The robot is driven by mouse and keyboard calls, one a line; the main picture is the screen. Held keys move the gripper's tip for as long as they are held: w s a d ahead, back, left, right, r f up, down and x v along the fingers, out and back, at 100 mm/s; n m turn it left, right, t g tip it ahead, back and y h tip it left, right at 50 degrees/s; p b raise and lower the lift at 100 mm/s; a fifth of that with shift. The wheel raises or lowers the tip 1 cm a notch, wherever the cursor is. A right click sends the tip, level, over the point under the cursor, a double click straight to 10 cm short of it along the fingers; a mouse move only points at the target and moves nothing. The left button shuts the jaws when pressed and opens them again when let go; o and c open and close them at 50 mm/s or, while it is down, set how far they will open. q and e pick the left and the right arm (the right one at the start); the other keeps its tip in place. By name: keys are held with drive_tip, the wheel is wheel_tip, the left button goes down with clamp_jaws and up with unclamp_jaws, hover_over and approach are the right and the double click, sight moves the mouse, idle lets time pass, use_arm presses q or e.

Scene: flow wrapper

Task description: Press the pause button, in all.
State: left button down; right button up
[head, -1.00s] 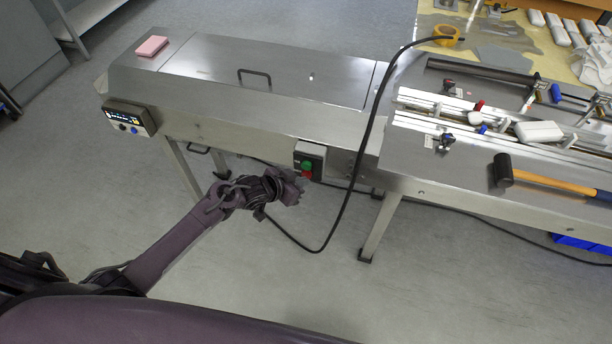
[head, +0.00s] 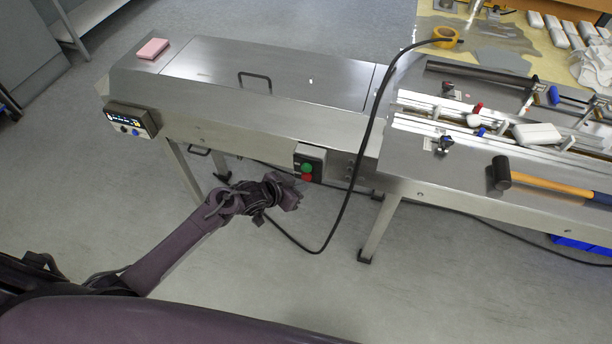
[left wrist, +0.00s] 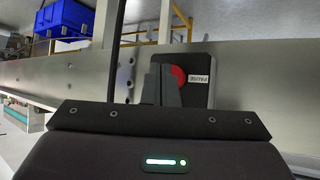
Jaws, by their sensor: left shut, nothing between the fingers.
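The pause button is the red button (head: 306,177) on a dark control box (head: 320,158) on the machine's front side, below a green button (head: 307,167). In the left wrist view the red button (left wrist: 178,77) shows beside a white label reading PAUSE (left wrist: 198,79), with part of it hidden behind my fingers. My left gripper (head: 297,184) is shut and empty, just below and in front of the red button. In the left wrist view its fingertips (left wrist: 163,72) overlap the button's edge; I cannot tell whether they touch it. My right gripper is not in view.
A black cable (head: 362,160) loops down right of the control box. A lit display panel (head: 131,119) sits at the machine's left end. A pink block (head: 152,48) lies on top. A mallet (head: 545,182) lies on the right section. The floor in front is clear.

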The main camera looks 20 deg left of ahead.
use_arm(q)
drive_tip(key=shift+s, duration=0.15)
drive_tip(key=s+p, duration=0.3)
drive_tip(key=s, duration=0.2)
drive_tip(key=shift+a, duration=0.1)
idle(0.3)
drive_tip(key=shift+f, duration=0.1)
idle(0.7)
